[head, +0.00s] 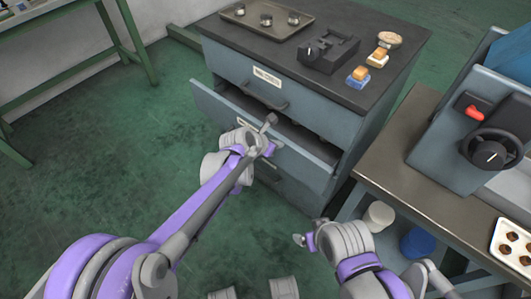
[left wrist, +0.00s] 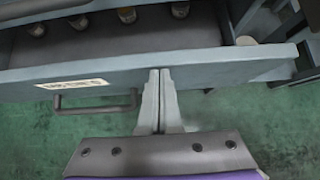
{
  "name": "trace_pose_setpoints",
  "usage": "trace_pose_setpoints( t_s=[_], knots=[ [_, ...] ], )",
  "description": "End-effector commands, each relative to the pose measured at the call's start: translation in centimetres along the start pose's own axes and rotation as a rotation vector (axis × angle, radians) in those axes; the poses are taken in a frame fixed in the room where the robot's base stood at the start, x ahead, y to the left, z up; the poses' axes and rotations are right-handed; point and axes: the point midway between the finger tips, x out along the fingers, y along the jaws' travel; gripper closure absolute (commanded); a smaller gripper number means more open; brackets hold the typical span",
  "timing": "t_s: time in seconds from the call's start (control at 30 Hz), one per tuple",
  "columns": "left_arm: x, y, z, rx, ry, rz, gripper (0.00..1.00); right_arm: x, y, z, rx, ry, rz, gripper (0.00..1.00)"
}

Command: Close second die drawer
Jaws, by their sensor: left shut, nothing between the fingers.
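The second die drawer (head: 215,105) stands pulled out from the grey-blue cabinet, below a shut top drawer (head: 315,118). In the left wrist view its front panel (left wrist: 220,72) spans the picture, with a bar handle (left wrist: 95,105) and a pale label (left wrist: 72,84) left of my fingers. Several small metal dies (left wrist: 78,22) sit inside. My left gripper (head: 268,125) is shut and empty at the drawer front, its fingertips (left wrist: 160,72) at the panel, right of the handle; whether they touch cannot be told. My right gripper (head: 308,240) is low in front, away from the drawer; its jaws are unclear.
The cabinet top (head: 345,25) holds a tray (head: 285,30) with small parts, a black fixture (head: 328,52) and brushes or blocks (head: 358,76). At right a workbench (head: 400,180) carries a machine with a handwheel (head: 491,150) and a white tray (head: 512,245).

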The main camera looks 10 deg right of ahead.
Motion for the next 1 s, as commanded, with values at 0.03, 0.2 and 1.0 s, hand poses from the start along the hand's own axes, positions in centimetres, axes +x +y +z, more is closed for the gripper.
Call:
trace_pose_setpoints(
  t_s=[0.03,0.2,1.0],
  knots=[
    [0.6,0.0,0.7,0.002,0.0,0.0,1.0,-0.3,0.0,-0.1,0.0,0.001,0.0,0.17],
    [2.3,0.0,2.4,0.001,0.0,-0.001,1.0,-0.6,0.0,-0.2,0.0,0.002,0.0,0.17],
    [3.9,0.1,3.9,0.0,0.002,0.0,1.0,-0.9,0.0,-0.3,0.0,0.003,0.0,0.17]
  ],
)
